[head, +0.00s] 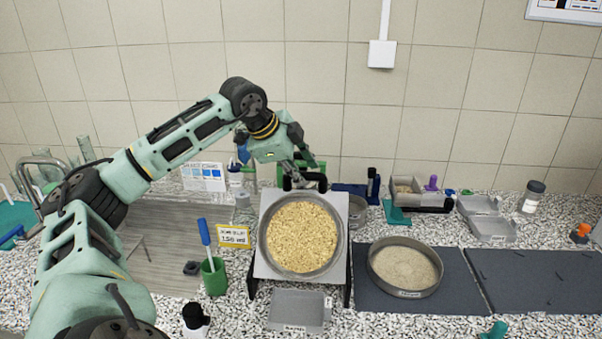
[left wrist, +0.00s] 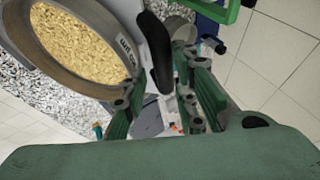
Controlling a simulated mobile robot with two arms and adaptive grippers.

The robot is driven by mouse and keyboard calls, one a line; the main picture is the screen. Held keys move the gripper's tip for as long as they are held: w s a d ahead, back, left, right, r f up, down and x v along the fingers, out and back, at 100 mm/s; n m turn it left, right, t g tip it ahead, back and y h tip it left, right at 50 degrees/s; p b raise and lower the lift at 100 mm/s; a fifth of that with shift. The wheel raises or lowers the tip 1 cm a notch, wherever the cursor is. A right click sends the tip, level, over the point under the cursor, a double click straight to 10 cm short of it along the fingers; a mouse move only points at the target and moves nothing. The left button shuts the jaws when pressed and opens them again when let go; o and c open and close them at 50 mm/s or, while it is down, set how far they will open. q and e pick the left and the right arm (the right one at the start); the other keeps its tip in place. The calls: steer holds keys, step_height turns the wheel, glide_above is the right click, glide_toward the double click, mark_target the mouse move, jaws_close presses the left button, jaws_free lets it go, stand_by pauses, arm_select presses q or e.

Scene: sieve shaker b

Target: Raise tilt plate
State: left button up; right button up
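The tilt plate (head: 272,262) is a pale slanted plate on dark supports, with a black handle (head: 305,181) along its back edge. A round sieve pan (head: 303,237) full of yellowish grain lies on it. In the left wrist view the pan (left wrist: 85,45) and the black handle (left wrist: 158,55) show close up. My left gripper (head: 292,170) is at the handle, behind the plate's top edge. Its fingers (left wrist: 163,98) stand apart, with the handle's end showing between or just beyond them; contact is unclear. My right gripper is not in view.
A second sieve pan (head: 405,265) with pale sand stands on a dark mat to the right. A grey tray (head: 298,309) lies in front of the plate. A green cup (head: 214,278) with a blue-handled tool and a yellow sign (head: 234,236) stand left. The tiled wall is close behind.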

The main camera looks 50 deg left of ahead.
arm_select(q)
steer(key=v, duration=1.1)
